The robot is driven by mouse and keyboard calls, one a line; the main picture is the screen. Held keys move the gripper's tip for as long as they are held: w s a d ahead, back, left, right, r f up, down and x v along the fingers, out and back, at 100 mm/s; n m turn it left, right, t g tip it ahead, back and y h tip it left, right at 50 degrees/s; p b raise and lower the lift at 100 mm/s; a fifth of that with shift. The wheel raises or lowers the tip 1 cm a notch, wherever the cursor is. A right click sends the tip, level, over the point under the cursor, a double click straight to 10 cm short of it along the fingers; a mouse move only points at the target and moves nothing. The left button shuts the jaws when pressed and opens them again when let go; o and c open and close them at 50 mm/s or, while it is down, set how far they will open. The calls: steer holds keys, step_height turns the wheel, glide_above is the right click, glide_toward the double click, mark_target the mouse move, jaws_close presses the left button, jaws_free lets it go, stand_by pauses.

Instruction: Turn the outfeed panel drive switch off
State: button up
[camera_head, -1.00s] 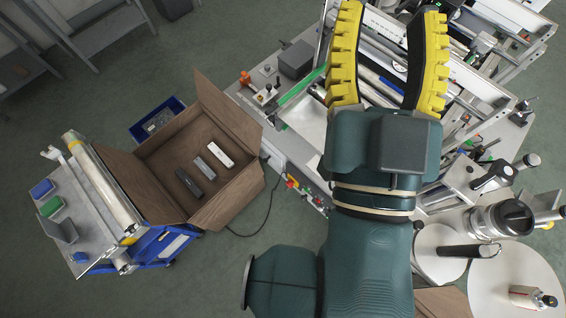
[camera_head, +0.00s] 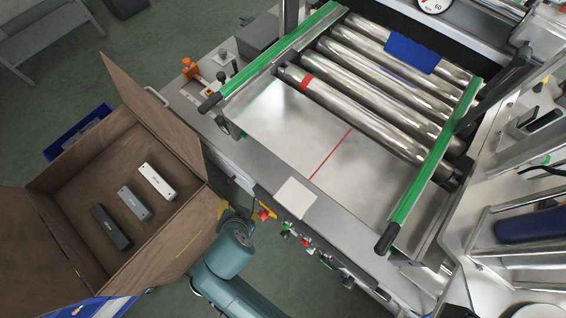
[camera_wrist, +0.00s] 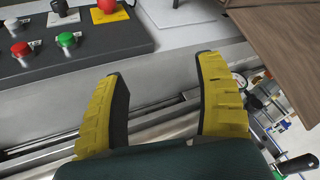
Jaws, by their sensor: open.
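A dark control panel (camera_wrist: 75,35) fills the top left of the wrist view. It carries a red button (camera_wrist: 20,48), a green button (camera_wrist: 67,40), a black knob (camera_wrist: 61,8) and a red mushroom button (camera_wrist: 107,5). Their labels are too small to read, so I cannot tell which control is the drive switch or how it is set. My gripper (camera_wrist: 160,64) is open and empty, its yellow fingers below and right of the panel, apart from the buttons. In the head view, small coloured controls (camera_head: 287,233) line the machine's front edge, and my gripper is mostly hidden there.
An open cardboard box (camera_head: 60,185) with several small bars stands left of my arm; its brown flap (camera_wrist: 285,45) is close right of the gripper. A roller conveyor (camera_head: 380,85) with green rails lies behind. An orange knob (camera_head: 190,68) stands on the machine's left end.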

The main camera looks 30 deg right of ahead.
mark_target(285, 235)
steer(key=s+d+f+m+g+h+b, duration=0.15)
steer(key=s+f+b, duration=0.4)
steer(key=f, duration=0.65)
steer(key=s+d+f+m+g+h+b, duration=0.15)
steer(key=s+f+g+b, duration=0.35)
steer(key=f, duration=0.6)
steer(key=d+f+b, duration=0.2)
steer(key=f, duration=0.3)
steer(key=d+f+t+b, duration=0.1)
steer(key=f+b, duration=0.2)
steer(key=f, duration=0.2)
steer(key=w+d+f+t+b, duration=0.1)
steer(key=d+f+b, duration=0.1)
steer(key=f, duration=0.3)
steer(key=shift+w+d+y+b, duration=0.1)
steer(key=shift+d+y+b, duration=0.2)
steer(key=shift+b, duration=0.3)
steer(key=shift+c, duration=0.2)
steer(key=c, duration=1.1)
